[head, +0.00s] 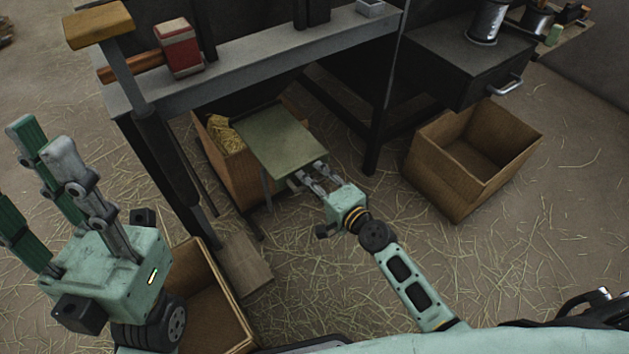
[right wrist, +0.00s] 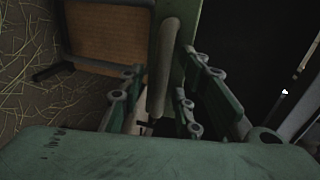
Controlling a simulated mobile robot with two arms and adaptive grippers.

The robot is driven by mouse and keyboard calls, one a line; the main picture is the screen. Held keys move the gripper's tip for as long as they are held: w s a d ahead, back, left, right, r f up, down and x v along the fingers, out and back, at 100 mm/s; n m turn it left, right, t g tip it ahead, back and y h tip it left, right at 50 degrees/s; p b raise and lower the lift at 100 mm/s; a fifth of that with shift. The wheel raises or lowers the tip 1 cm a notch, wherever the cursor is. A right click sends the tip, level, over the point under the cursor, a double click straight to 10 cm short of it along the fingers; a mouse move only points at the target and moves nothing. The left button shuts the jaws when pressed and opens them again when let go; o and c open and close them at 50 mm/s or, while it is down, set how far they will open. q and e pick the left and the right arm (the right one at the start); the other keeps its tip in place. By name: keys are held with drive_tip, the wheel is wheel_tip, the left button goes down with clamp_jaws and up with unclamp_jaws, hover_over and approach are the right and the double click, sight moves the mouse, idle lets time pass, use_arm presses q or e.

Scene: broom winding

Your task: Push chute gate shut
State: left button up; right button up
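The chute gate appears to be the flat green panel (head: 282,139) under the workbench in the head view, tilted in front of a wooden box. My right gripper (head: 312,179) is at the panel's near edge. In the right wrist view, a grey round bar (right wrist: 166,65) along the green panel's edge (right wrist: 184,45) lies between the spread fingers of my right gripper (right wrist: 160,92). The fingers look apart; contact with the bar is unclear. My left gripper (head: 45,165) is open and empty, raised at the left of the head view.
The workbench (head: 260,62) carries a red-headed mallet (head: 178,48). A wooden box with straw (head: 222,133) stands behind the panel. Open empty boxes stand at right (head: 470,160) and near left (head: 212,300). A dark drawer unit (head: 465,60) is at the upper right. Straw litters the floor.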

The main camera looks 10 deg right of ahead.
drive_tip(key=shift+c, duration=0.3)
clamp_jaws()
idle(0.4)
